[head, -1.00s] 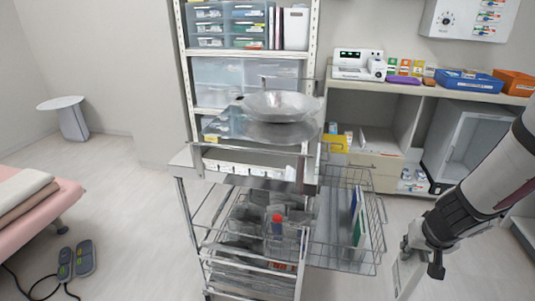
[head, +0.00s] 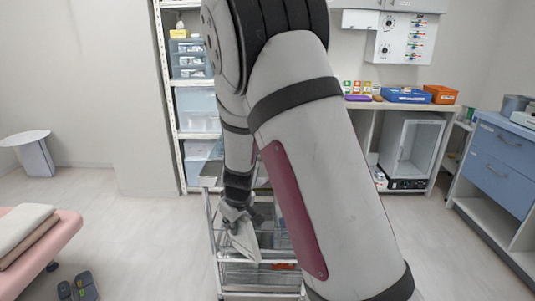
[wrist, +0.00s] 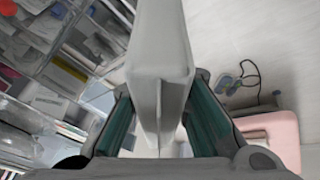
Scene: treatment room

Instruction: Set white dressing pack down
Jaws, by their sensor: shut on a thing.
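My gripper (head: 237,212) is shut on the white dressing pack (head: 245,241). In the head view the pack hangs tilted below my gripper, in front of the wire cart (head: 229,269). In the wrist view the white pack (wrist: 161,70) fills the middle, between the two green-padded fingers (wrist: 160,125). The cart's baskets (wrist: 60,60) show at the left of the wrist view. My arm hides much of the cart and its top in the head view.
A shelf rack (head: 168,100) with drawers stands behind the cart. A pink couch (head: 55,240) with folded towels (head: 25,228) is at the left, with a foot pedal (head: 82,286) beside it.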

